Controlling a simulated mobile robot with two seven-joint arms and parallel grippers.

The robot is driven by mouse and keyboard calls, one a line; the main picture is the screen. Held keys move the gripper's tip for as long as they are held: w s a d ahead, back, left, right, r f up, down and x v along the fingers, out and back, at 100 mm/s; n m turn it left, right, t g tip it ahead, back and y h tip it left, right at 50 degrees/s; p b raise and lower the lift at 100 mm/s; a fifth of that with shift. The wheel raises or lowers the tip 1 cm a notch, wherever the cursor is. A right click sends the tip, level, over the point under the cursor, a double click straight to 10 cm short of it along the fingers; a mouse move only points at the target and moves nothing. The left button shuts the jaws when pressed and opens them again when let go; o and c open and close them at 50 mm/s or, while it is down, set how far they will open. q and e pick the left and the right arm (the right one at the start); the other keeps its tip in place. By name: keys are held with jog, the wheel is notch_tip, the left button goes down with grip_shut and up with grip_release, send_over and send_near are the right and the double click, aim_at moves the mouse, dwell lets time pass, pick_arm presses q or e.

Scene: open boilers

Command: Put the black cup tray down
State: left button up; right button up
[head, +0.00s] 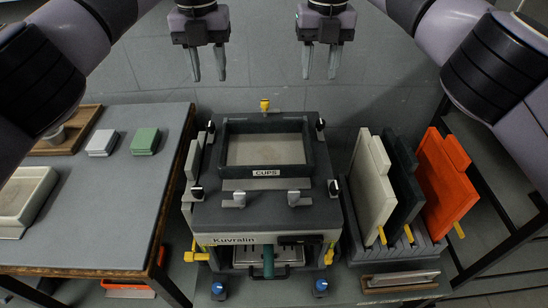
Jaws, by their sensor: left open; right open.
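The black cup tray (266,183), a dark square frame labelled "CUPS" with a pale floor, sits level on top of the Kuvralin boiler machine (265,215). It looks empty. My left gripper (208,66) is above and beyond the tray's far left side, open and empty, with its fingers pointing down. My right gripper (320,62) is above and beyond the tray's far right side, also open and empty. Neither gripper touches the tray.
A grey table (100,205) at left holds small white (102,142) and green (145,141) blocks, a wooden tray (78,137) and a pale tray (22,200). At right, a rack (405,249) holds upright white (370,185), dark (405,180) and orange (447,180) panels.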

aim_at(222, 145)
pick_arm(q)
notch_tip(222, 145, down, 21)
jog(key=b, duration=1.9)
jog(key=shift+b, duration=0.4)
pick_arm(e)
notch_tip(222, 145, down, 21)
jog(key=shift+a, duration=0.1)
pick_arm(q)
jog(key=shift+r, duration=0.1)
pick_arm(e)
jog(key=shift+r, duration=0.1)
